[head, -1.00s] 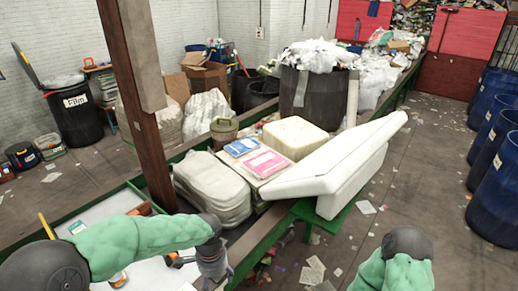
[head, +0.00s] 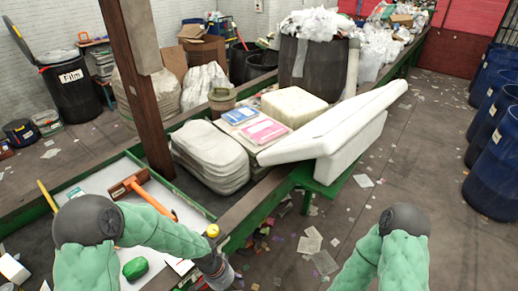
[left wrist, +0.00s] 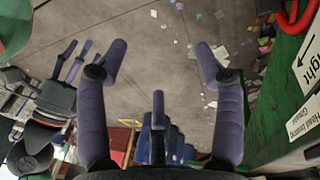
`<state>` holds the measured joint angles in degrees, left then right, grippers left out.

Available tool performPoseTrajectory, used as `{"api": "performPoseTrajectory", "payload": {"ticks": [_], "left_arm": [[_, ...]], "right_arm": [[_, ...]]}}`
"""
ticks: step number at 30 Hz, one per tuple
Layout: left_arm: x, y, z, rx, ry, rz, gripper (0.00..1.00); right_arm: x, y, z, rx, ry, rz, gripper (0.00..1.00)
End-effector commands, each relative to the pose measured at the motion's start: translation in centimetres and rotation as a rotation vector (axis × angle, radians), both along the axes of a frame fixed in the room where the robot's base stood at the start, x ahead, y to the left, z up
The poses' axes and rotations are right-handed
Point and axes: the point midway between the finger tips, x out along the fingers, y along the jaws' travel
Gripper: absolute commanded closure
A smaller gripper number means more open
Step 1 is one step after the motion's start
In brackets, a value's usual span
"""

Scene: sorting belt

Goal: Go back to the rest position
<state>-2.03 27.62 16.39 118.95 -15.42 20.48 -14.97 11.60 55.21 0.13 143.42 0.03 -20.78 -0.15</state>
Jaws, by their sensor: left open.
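My left gripper (left wrist: 160,70) is open and empty in the left wrist view. Its purple fingers are spread over the littered grey floor, close to the green belt frame (left wrist: 285,100) at right. In the head view my left arm comes in from the left over the tray, and its gripper (head: 222,275) is partly cut off at the bottom edge. My right arm bends at the lower right of the head view, and its hand is out of that picture. My right gripper (left wrist: 75,62) shows at the left of the left wrist view, and its opening is unclear.
A brown post (head: 140,100) stands behind. White foam (head: 335,130) overhangs the belt's right side. Blue barrels (head: 495,175) stand at right.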

Motion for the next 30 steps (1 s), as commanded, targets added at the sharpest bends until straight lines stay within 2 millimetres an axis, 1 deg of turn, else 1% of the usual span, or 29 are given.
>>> {"api": "performPoseTrajectory", "payload": {"ticks": [1,2,3,5,6,9,12,15,18,30], "left_arm": [[-1.5,-0.2,-3.4,-0.021,0.031,0.064,0.32],[-2.1,-0.3,-4.9,-0.034,0.043,0.108,0.32],[-3.0,-0.4,-6.9,-0.050,0.057,0.172,0.32],[-4.5,-0.6,-9.7,-0.069,0.079,0.269,0.32],[-5.4,-0.6,-11.4,-0.078,0.093,0.335,0.32],[-7.7,-0.5,-15.1,-0.090,0.122,0.488,0.32],[-9.6,-0.2,-17.6,-0.088,0.141,0.611,0.32],[-10.8,0.1,-19.1,-0.083,0.150,0.692,0.32],[-11.4,0.3,-19.7,-0.079,0.151,0.735,0.32],[-11.5,0.3,-19.7,-0.078,0.151,0.744,0.32]], "right_arm": [[0.0,0.0,-1.5,0.000,0.000,0.000,0.48],[0.0,0.0,-2.0,0.000,0.000,0.000,0.48],[0.0,0.0,-2.7,0.000,0.000,0.000,0.48],[0.0,0.0,-3.7,0.000,0.001,0.000,0.48],[0.0,0.0,-4.4,0.000,0.001,0.000,0.48],[-0.1,0.0,-5.8,0.000,0.001,0.000,0.48],[-0.1,0.0,-6.8,0.000,0.001,0.000,0.48],[-0.1,0.0,-7.4,0.000,0.001,0.000,0.48],[0.0,0.0,-7.6,0.000,0.001,0.000,0.48],[0.0,0.0,-7.5,0.000,0.000,0.000,0.48]]}}
